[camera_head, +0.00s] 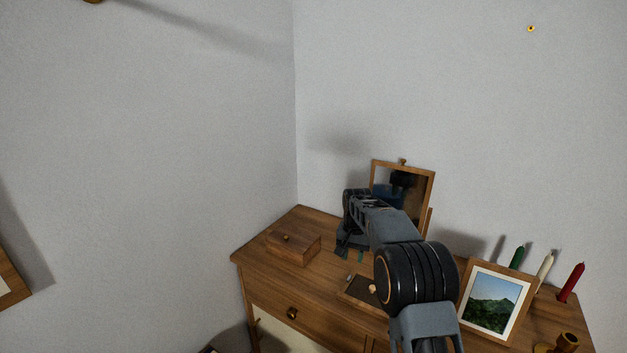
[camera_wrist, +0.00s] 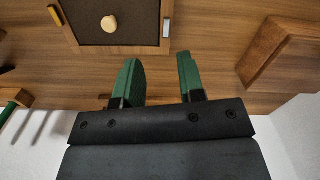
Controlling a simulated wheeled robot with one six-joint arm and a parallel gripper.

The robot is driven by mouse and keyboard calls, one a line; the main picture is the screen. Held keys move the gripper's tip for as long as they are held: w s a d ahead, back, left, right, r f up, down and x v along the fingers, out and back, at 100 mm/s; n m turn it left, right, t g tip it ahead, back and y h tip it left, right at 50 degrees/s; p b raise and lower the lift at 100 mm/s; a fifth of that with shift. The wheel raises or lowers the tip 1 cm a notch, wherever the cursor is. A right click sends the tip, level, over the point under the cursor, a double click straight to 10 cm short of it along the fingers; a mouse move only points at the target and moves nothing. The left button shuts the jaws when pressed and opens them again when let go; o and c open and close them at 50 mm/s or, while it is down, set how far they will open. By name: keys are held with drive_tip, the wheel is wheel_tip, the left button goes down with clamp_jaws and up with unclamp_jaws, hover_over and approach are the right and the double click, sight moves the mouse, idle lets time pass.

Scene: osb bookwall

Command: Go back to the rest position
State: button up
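My gripper (camera_wrist: 160,80) shows in the wrist view with its two green fingers spread apart. Nothing is between the fingers; only the wooden top shows there. In the head view my gripper (camera_head: 350,254) hangs over the dresser (camera_head: 333,231), in front of the mirror, and is partly hidden by my arm. A shallow dark-bottomed tray (camera_wrist: 72,42) with a small pale knob-like piece (camera_wrist: 109,24) in it lies beyond the fingertips in the wrist view.
A wooden box (camera_head: 293,243) stands left on the dresser. A tilted mirror (camera_head: 402,190) stands behind my arm. At right are a framed picture (camera_head: 494,300), green (camera_head: 516,257), white (camera_head: 545,265) and red (camera_head: 571,283) candles, and a brass holder (camera_head: 566,343). Walls meet behind; space above is clear.

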drive_tip(key=s+r+n+t+p, duration=0.1)
drive_tip(key=s+r, duration=0.2)
drive_tip(key=s, duration=0.7)
drive_tip(key=s+r+n+t, duration=0.1)
drive_tip(key=s+r+n, duration=0.1)
drive_tip(key=s, duration=0.9)
drive_tip(key=s+r+n+t+p, duration=0.1)
drive_tip(key=s+r, duration=0.2)
drive_tip(key=s, duration=0.7)
drive_tip(key=shift+s+r+n+t+p, duration=0.25)
drive_tip(key=shift+r+n+t+p, duration=0.1)
drive_tip(key=shift+n+t, duration=0.05)
drive_tip(key=shift+o, duration=0.6)
